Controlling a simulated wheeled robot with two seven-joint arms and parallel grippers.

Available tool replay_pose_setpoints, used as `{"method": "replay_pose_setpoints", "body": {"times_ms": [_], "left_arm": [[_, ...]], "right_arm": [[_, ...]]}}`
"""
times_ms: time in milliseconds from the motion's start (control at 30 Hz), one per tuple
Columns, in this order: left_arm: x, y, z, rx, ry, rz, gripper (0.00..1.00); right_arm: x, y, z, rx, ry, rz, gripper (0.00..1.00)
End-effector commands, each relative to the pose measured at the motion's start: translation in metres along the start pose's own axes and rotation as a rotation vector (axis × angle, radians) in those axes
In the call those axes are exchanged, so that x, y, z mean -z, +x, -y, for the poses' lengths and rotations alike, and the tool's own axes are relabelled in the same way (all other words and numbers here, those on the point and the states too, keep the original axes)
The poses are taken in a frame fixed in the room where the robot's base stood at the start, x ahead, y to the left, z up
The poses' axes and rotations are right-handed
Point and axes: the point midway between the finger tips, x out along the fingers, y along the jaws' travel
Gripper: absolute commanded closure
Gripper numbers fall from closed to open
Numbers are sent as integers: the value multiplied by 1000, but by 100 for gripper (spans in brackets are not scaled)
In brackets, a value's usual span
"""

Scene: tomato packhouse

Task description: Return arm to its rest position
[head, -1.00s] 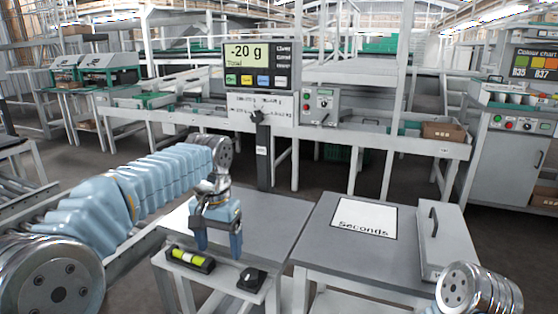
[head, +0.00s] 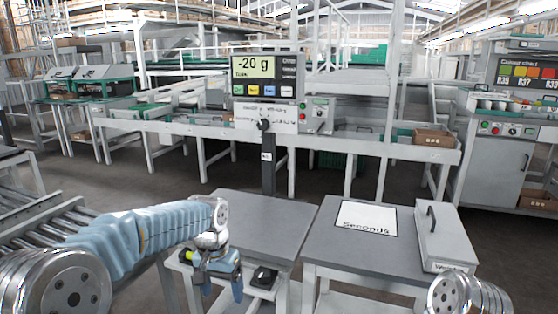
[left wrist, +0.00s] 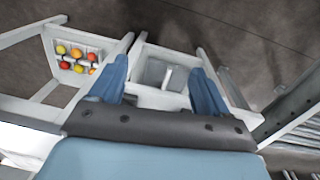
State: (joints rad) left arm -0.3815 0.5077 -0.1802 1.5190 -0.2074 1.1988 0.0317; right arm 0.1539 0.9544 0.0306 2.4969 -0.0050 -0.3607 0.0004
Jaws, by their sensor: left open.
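My left arm comes in from the left of the head view in a blue sleeve. Its gripper (head: 222,284) hangs low in front of the near edge of the grey scale table (head: 245,222), its fingers apart and empty. In the left wrist view the two blue fingers (left wrist: 167,88) stand wide apart with nothing between them. The right gripper does not show; only a metal joint of my right arm is at the lower right of the head view.
The scale display (head: 263,77) reads -20 g. The Seconds card (head: 367,219) lies on the right table (head: 345,248) beside a handled grey box (head: 448,242). A roller conveyor (head: 45,228) runs at left. Tomatoes (left wrist: 77,58) show in the wrist view.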

Motion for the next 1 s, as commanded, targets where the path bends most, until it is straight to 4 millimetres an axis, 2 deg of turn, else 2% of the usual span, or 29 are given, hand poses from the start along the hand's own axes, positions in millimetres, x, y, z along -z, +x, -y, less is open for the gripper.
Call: {"method": "replay_pose_setpoints", "body": {"times_ms": [33, 167, 267, 300, 367, 400, 500, 533, 600, 733, 833, 1000], "left_arm": [[-1, 20, 0, -12, -4, 7, 24], [-5, 79, -3, -53, -18, 2, 24], [-18, 138, -7, -99, -44, -1, 24], [-29, 166, -9, -122, -61, -1, 24], [-50, 212, -15, -162, -99, -5, 24], [-69, 241, -20, -190, -130, -11, 24], [-122, 298, -37, -250, -222, -27, 24], [-138, 310, -42, -264, -249, -33, 24], [-170, 329, -52, -286, -309, -46, 24], [-208, 342, -64, -304, -382, -65, 24], [-220, 344, -68, -307, -406, -76, 24], [-221, 344, -68, -306, -410, -81, 24]], "right_arm": [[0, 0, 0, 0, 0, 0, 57], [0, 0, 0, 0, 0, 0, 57], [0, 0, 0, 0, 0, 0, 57], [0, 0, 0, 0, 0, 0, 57], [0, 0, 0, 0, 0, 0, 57], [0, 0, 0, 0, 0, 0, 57], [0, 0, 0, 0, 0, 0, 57], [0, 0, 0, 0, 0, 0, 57], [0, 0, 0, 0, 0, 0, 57], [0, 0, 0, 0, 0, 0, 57], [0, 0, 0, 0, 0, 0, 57], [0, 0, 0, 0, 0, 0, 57]]}}
